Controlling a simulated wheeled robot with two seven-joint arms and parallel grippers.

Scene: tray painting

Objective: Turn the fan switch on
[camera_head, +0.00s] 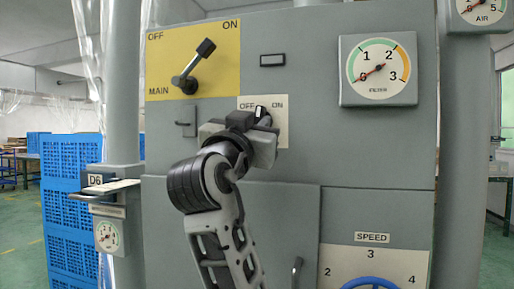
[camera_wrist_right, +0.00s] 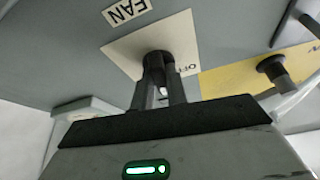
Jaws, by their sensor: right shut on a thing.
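The fan switch sits on a small cream plate (camera_head: 281,126) marked OFF and ON, on the grey cabinet front. In the right wrist view the plate (camera_wrist_right: 120,47) shows beside a FAN label (camera_wrist_right: 127,10), and the dark switch handle (camera_wrist_right: 157,58) stands out from it. My right gripper (camera_head: 262,118) is at this plate and covers much of it in the head view. In the right wrist view its two fingers (camera_wrist_right: 162,86) are shut on the switch handle. The handle's exact angle is hard to tell. My left gripper is not in view.
A yellow MAIN switch plate (camera_head: 160,65) with a black lever (camera_head: 206,48) tilted to the upper right is above left. A dial gauge (camera_head: 378,69) is at upper right, a blue SPEED wheel (camera_head: 370,283) at lower right. Blue crates (camera_head: 70,190) stand at left.

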